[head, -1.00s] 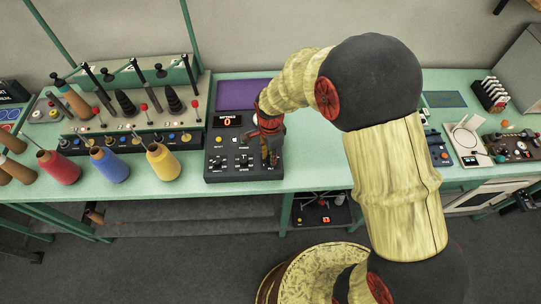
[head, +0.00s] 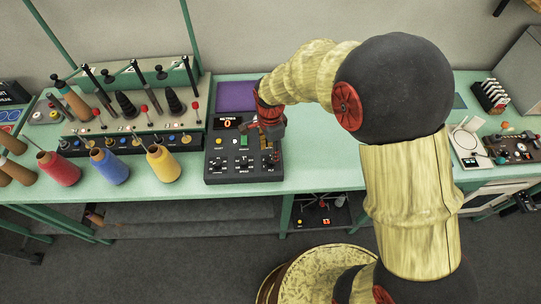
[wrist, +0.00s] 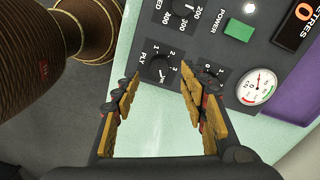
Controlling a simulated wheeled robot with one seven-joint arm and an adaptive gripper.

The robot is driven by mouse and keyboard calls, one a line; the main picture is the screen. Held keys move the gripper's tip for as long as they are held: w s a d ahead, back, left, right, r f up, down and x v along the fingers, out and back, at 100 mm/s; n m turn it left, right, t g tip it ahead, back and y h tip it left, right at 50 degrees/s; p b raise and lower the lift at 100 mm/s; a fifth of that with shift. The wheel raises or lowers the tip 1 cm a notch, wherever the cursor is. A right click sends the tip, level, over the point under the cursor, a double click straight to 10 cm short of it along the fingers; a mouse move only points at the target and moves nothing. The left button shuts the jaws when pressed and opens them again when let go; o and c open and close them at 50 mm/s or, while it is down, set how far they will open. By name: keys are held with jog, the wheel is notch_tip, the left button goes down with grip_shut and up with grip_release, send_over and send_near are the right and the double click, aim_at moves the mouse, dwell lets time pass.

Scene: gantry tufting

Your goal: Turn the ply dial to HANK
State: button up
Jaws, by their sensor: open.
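The ply dial (wrist: 160,68) is a small black knob on the dark control panel (wrist: 190,50), with PLY and several numbers printed around it. I cannot tell which mark its pointer is at. My gripper (wrist: 160,88) is open, with one yellow-padded finger on each side of the dial in the wrist view. The fingers look apart from the knob, and nothing is between them but the dial and panel edge. In the head view my gripper (head: 270,152) hangs over the right side of the panel (head: 232,174) and mostly covers the dial.
A green POWER button (wrist: 239,27), a round gauge (wrist: 257,87) and another knob (wrist: 185,8) lie close by on the panel. Red, blue and yellow thread cones (head: 163,164) stand left of the panel. The green bench (head: 325,176) is clear to the right.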

aim_at(270, 160)
notch_tip(270, 160, up, 7)
dwell(0.3)
dwell(0.5)
jog(key=s+d+r+n+t+b, duration=0.2)
jog(key=s+d+r+n, duration=0.4)
jog(key=s, duration=0.4)
jog(key=s+d+r+n+t+b, duration=0.3)
jog(key=s+d+r+n, duration=0.4)
jog(key=s, duration=0.3)
jog(key=shift+d+n+t+b, duration=0.3)
jog(key=shift+d+n+b, duration=0.2)
jog(key=shift+d+b, duration=0.15)
